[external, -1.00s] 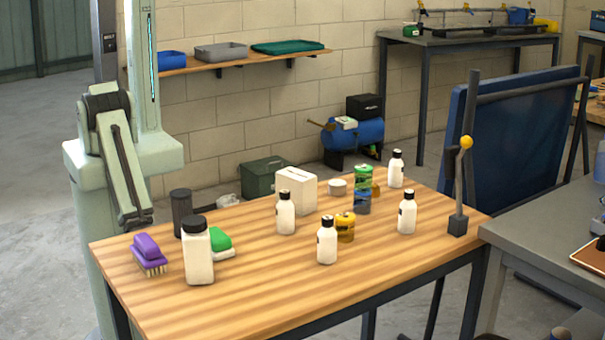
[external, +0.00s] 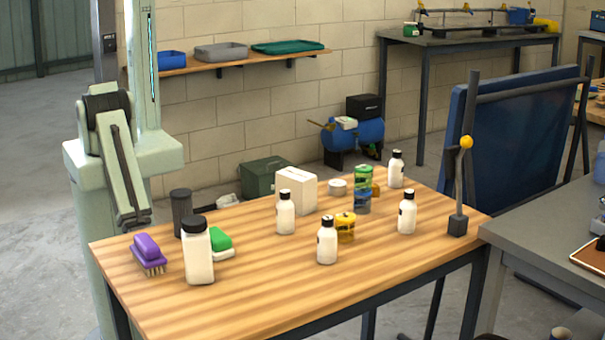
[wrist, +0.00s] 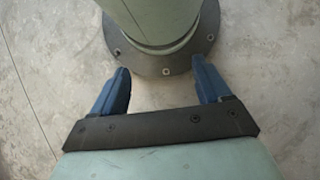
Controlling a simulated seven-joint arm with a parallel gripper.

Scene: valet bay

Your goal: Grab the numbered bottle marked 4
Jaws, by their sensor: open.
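Several small white bottles with black caps stand upright on the wooden table: one left of centre (external: 285,216), one at the front (external: 327,245), one at the right (external: 406,218) and one at the back right (external: 396,174). I cannot read a number on any of them, so I cannot tell which is marked 4. My gripper (wrist: 161,68) shows in the wrist view, its two blue fingers apart with nothing between them. It points down over the concrete floor and my own base, away from the bottles. In the external view my gripper is not visible.
The table (external: 270,290) also holds a larger white bottle (external: 198,258), a purple brush (external: 148,252), a green-topped block (external: 219,240), a dark canister (external: 181,213), a white box (external: 297,190), stacked cans (external: 362,188) and a yellow can (external: 345,228). A lever post (external: 459,195) stands at the right edge.

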